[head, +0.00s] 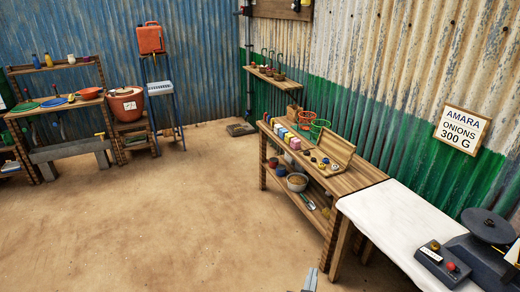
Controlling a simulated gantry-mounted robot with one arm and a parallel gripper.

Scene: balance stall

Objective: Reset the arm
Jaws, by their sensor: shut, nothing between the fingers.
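My gripper (310,280) shows only as small grey fingertips at the bottom edge, right of the middle. The fingertips are close together with nothing visible between them. The rest of my arm is out of the picture. The gripper appears over the dirt floor, left of the table with the white cloth (388,222), and touches nothing that I can see.
A dark scale (488,228) and a control box with a red button (442,265) stand on the cloth. A wooden bench (355,180) holds baskets and small goods. A sign (462,127) reads "AMARA ONIONS 300 G". The dirt floor (170,220) at left is clear.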

